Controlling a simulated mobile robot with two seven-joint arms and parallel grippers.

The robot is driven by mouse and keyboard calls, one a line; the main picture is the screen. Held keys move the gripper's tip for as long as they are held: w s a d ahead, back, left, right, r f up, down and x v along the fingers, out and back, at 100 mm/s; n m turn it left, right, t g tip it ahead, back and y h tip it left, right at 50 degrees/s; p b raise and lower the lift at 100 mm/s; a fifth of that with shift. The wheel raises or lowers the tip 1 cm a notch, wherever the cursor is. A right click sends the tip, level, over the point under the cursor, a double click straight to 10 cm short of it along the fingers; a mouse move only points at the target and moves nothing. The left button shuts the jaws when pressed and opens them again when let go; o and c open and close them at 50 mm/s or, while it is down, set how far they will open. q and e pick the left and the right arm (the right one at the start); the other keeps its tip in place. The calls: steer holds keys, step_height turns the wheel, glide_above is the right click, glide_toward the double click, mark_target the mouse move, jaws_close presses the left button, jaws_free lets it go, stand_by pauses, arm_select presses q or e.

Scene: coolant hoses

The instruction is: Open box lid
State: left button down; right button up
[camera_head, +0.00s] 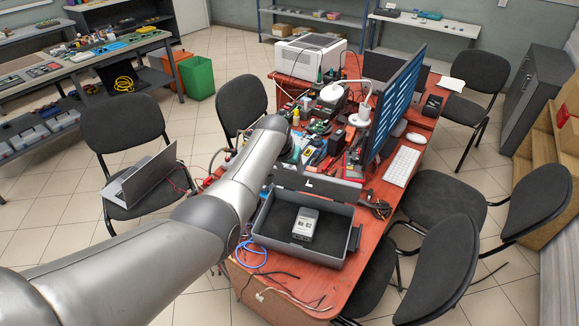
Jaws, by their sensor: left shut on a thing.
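A dark grey box (269,237) sits open on the near part of the red desk. A light grey device (305,223) lies inside on its dark floor. The box lid (325,187) stands raised along the far side of the box, seen nearly edge-on. My left arm reaches in from the left, over the box's left side. My left gripper (288,158) is at the lid's far left, shut on the lid; its fingers are mostly hidden by the arm and clutter. My right gripper is not in view.
The red desk (290,312) holds tools and small parts behind the lid, a monitor (397,103), a keyboard (402,166) and a white lamp (332,92). Loose cables and a blue cable (250,255) lie near the box. Chairs surround the desk; one holds a laptop (146,177).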

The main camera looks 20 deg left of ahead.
arm_select(q)
steer(key=shift+w+r, duration=0.15)
stand_by(0.3)
steer(key=c, duration=0.5)
jaws_free()
steer(key=o, duration=0.4)
steer(key=shift+s, duration=0.2)
steer(key=shift+s+r+p, duration=0.25)
steer(key=shift+r+p, duration=0.25)
steer(key=shift+p+v, duration=1.15)
steer(key=shift+v, duration=5.75)
